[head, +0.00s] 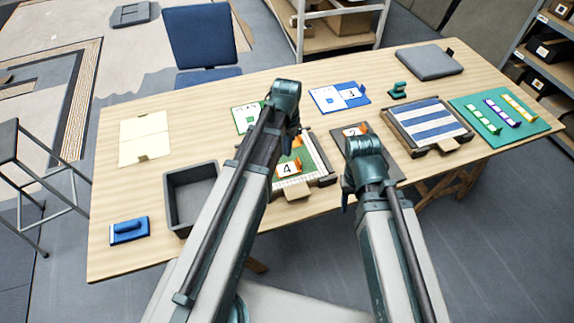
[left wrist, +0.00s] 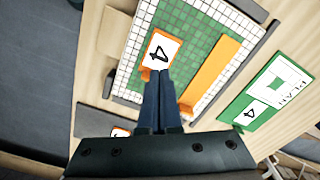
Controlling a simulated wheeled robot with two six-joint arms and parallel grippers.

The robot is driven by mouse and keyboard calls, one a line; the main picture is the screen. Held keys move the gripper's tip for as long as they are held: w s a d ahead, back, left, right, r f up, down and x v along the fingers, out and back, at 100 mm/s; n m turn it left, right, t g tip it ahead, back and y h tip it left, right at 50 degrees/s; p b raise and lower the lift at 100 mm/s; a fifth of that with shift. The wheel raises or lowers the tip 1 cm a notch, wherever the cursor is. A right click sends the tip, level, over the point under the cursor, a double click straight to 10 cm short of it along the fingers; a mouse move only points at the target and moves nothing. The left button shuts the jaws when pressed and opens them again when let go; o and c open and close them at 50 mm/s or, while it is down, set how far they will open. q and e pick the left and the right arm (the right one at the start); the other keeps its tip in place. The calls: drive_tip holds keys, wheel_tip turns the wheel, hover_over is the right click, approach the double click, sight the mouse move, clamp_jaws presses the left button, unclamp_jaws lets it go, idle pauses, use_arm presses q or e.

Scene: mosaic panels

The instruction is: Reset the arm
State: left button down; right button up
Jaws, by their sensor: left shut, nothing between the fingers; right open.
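My left arm (head: 235,190) reaches up over the table (head: 180,110) in the head view, and its gripper is hidden there behind the arm. In the left wrist view my left gripper (left wrist: 160,75) is shut and empty. Its fingertips point at the lower edge of a number 4 card (left wrist: 162,50) with an orange stand, over a green mosaic panel with white border tiles (left wrist: 210,12). I cannot tell whether they touch. This panel also shows partly behind the left arm (head: 313,158). My right arm (head: 385,220) reaches over the table's front edge; its gripper is not visible.
A grey bin (head: 172,200) and blue block tool (head: 128,231) stand at left. A blue-striped panel (head: 428,122), a green board with tile strips (head: 530,122) and a grey pad (head: 430,62) lie at right. Plan cards lie behind. The left tabletop has bare room.

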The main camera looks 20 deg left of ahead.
idle(0.5)
use_arm(q)
drive_tip(key=s+d+n+y, duration=0.1)
drive_tip(key=s+d, duration=0.9)
drive_tip(key=s, duration=0.4)
drive_tip(key=shift+s+d+r, duration=0.15)
drive_tip(key=shift+s+d, duration=0.05)
drive_tip(key=shift+d, duration=0.05)
